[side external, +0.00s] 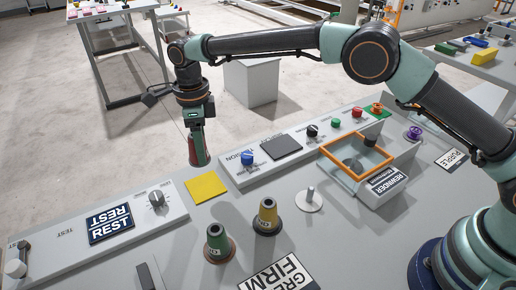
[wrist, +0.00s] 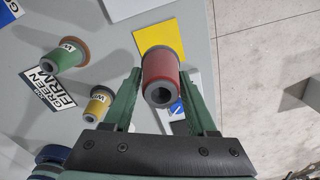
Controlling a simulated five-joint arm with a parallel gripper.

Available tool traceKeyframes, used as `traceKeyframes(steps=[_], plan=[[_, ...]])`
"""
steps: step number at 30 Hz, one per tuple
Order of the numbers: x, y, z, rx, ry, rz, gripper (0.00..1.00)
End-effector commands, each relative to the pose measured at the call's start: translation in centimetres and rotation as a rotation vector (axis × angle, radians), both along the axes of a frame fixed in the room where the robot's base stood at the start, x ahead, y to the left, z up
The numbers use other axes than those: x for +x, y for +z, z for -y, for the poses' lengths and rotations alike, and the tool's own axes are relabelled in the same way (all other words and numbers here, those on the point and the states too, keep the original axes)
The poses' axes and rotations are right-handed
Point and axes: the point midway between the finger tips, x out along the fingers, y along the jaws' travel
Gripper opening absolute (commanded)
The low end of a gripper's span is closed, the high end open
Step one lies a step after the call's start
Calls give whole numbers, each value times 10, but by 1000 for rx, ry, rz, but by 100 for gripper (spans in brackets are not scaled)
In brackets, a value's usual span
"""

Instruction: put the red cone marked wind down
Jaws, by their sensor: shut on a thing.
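The red cone (side external: 198,150) hangs from my gripper (side external: 197,128) above the bench, close to the yellow square (side external: 206,187) near the bench's far edge. In the wrist view the red cone (wrist: 161,72) sits between the two green fingers of my gripper (wrist: 160,90), its hollow narrow end toward the camera. It covers the lower part of the yellow square (wrist: 158,38) there. My gripper is shut on the cone. No marking on the red cone is readable.
A green cone (side external: 218,244) and a yellow cone (side external: 266,218) stand upright on the bench. A metal peg on a round base (side external: 310,198) stands to their right. An orange-rimmed box (side external: 357,155) is further right. Knobs and a REST label (side external: 110,224) line the panel.

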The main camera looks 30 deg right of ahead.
Motion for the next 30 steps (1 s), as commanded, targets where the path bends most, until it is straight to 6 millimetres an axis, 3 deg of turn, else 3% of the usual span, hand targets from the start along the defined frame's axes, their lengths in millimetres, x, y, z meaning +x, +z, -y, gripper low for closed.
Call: traceKeyframes(steps=[3,6,13,21,30], plan=[[-1,-26,0,-2,0,-3,0],[0,-39,0,-1,0,-2,0],[0,-53,0,-1,1,-1,0],[0,-88,0,-1,1,-1,0],[0,-89,0,1,1,0,0]])
